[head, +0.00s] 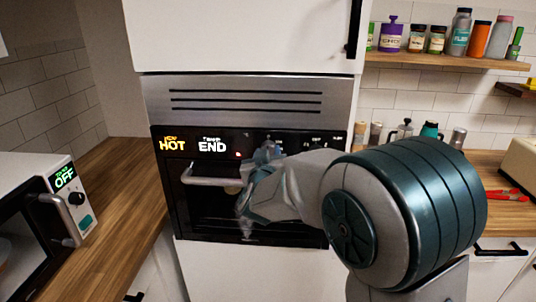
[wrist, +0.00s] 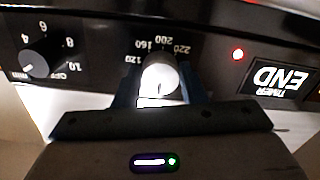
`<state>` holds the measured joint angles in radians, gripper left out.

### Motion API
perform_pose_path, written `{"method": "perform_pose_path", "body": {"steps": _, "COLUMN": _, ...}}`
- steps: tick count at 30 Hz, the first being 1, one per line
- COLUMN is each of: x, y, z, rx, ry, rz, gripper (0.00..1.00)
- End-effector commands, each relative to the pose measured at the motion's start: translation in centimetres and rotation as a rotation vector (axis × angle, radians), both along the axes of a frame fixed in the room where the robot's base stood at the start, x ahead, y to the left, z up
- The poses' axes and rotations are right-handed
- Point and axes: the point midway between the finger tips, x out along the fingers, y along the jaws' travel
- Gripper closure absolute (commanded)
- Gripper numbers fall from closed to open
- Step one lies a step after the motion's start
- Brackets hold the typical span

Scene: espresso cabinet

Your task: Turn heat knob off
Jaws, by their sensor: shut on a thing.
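The oven's control panel (head: 225,146) shows a lit "HOT" sign, a lit "END" sign and a small red light. The heat knob (wrist: 160,76) is bright and sits below a scale of temperature numbers in the upside-down wrist view. My gripper (wrist: 160,90) is shut on this knob, one dark blue finger on each side. In the head view my gripper (head: 266,152) is at the panel, right of the red light, and hides the knob. The knob's exact pointer direction is hard to tell because of glare.
A black timer knob (wrist: 41,60) is beside the heat knob. The oven door handle (head: 208,181) sticks out just below the panel. A microwave (head: 40,205) reading "OFF" stands on the left counter. A shelf (head: 450,61) with jars and bottles is at the upper right.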

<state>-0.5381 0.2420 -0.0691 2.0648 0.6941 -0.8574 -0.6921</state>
Motion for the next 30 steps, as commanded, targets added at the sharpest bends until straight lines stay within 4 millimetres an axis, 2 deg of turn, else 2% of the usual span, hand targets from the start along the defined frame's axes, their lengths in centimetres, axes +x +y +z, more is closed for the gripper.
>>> {"method": "perform_pose_path", "body": {"steps": 1, "x": 0.0, "y": 0.1, "z": 0.0, "rx": -0.001, "ry": -0.001, "rz": 0.001, "gripper": 0.85}}
{"method": "perform_pose_path", "body": {"steps": 2, "x": 0.0, "y": 0.1, "z": 0.0, "rx": -0.001, "ry": -0.001, "rz": 0.001, "gripper": 0.57}}
{"method": "perform_pose_path", "body": {"steps": 3, "x": 0.0, "y": 0.1, "z": 0.0, "rx": -0.001, "ry": -0.001, "rz": 0.001, "gripper": 0.46}}
{"method": "perform_pose_path", "body": {"steps": 4, "x": 0.0, "y": 0.1, "z": 0.0, "rx": 0.000, "ry": -0.001, "rz": 0.001, "gripper": 0.41}}
{"method": "perform_pose_path", "body": {"steps": 13, "x": -0.1, "y": 0.0, "z": 0.0, "rx": 0.001, "ry": 0.000, "rz": 0.000, "gripper": 0.41}}
{"method": "perform_pose_path", "body": {"steps": 17, "x": -1.0, "y": 0.1, "z": 0.0, "rx": 0.002, "ry": -0.001, "rz": 0.001, "gripper": 0.41}}
{"method": "perform_pose_path", "body": {"steps": 20, "x": -2.5, "y": 0.1, "z": -0.1, "rx": 0.002, "ry": -0.002, "rz": 0.002, "gripper": 0.41}}
{"method": "perform_pose_path", "body": {"steps": 30, "x": -9.6, "y": 0.4, "z": 0.0, "rx": 0.002, "ry": -0.001, "rz": 0.003, "gripper": 0.41}}
